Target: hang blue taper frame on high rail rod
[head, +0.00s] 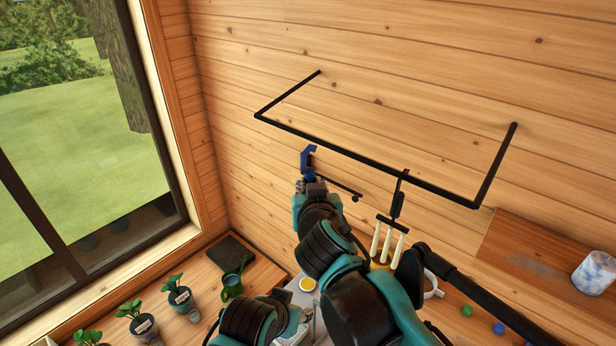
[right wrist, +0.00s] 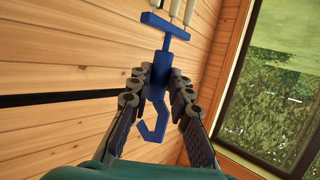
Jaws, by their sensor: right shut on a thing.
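The blue taper frame (head: 307,160) is in my right gripper (head: 313,186), its hook standing up above the fingers in the head view. In the right wrist view my right gripper (right wrist: 160,90) is shut on the frame's stem; the blue hook (right wrist: 154,126) and the crossbar (right wrist: 165,25) with pale tapers (right wrist: 176,8) show on either side. The high rail rod (head: 360,157) is a black bar held out from the wall by two arms. In the head view the hook appears below the rod's left part, apart from it. My left gripper is not in view.
A black frame (head: 397,205) with pale tapers hangs from the rod's right part. A shorter black rod (head: 340,185) with a ball end is below the rail. A wooden shelf (head: 535,262) with a mug is at right; potted plants (head: 180,297) stand by the window.

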